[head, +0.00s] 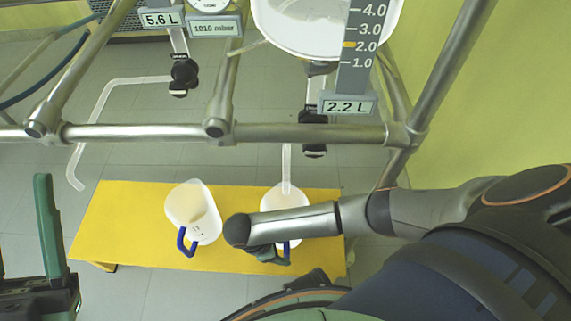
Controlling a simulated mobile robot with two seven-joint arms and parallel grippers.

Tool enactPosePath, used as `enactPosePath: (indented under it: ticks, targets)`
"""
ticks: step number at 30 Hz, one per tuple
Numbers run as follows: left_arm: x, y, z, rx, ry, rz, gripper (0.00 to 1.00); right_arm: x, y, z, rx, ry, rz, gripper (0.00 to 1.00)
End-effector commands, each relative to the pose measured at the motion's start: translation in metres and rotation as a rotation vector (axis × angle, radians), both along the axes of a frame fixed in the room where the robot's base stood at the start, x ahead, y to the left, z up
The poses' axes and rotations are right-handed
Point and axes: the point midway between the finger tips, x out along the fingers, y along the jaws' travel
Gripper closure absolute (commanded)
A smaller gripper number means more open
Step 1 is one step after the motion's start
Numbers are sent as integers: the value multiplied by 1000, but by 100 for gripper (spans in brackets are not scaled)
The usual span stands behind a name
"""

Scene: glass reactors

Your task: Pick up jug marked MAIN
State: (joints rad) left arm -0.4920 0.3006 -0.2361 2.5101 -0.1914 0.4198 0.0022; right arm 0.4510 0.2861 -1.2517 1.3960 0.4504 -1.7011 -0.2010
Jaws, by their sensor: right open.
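Two whitish jugs with blue handles stand on a yellow bench. The left jug (192,208) has a small dark mark low on its side, too small to read. The right jug (285,199) is partly hidden behind my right forearm, and I cannot read any marking on it. My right gripper (268,254) is open, low at the front of the right jug beside its blue handle (286,247); the wrist hides much of the fingers, and I cannot tell whether they touch the handle. Part of my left gripper (48,230) shows at the left edge; its opening is unclear.
A metal tube frame (130,131) crosses above the bench (115,225). A glass vessel (308,25) hangs over the right jug, with a thin outlet tube (286,168) reaching down to it. Another bent tube (95,115) hangs at the left. The bench's left part is clear.

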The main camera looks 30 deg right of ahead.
Motion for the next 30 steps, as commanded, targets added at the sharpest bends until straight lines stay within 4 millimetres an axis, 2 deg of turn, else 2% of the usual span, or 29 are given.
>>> enactPosePath:
  ticks: [8, 16, 23, 25, 30]
  targets:
    - [1, -1, -13, -8, 9, -11, 50, -4, -7, -19, 1, 0, 0, 39]
    - [2, -3, -40, -6, 25, -21, 50, -12, -22, -53, 0, 0, -1, 39]
    - [2, -4, -39, 2, 26, -19, 50, -13, -23, -54, 3, -2, 0, 39]
    - [2, -4, -39, 2, 25, -20, 50, -13, -23, -54, 3, -2, 0, 44]
    - [2, -4, -39, 0, 25, -20, 50, -13, -23, -54, 2, -1, 0, 63]
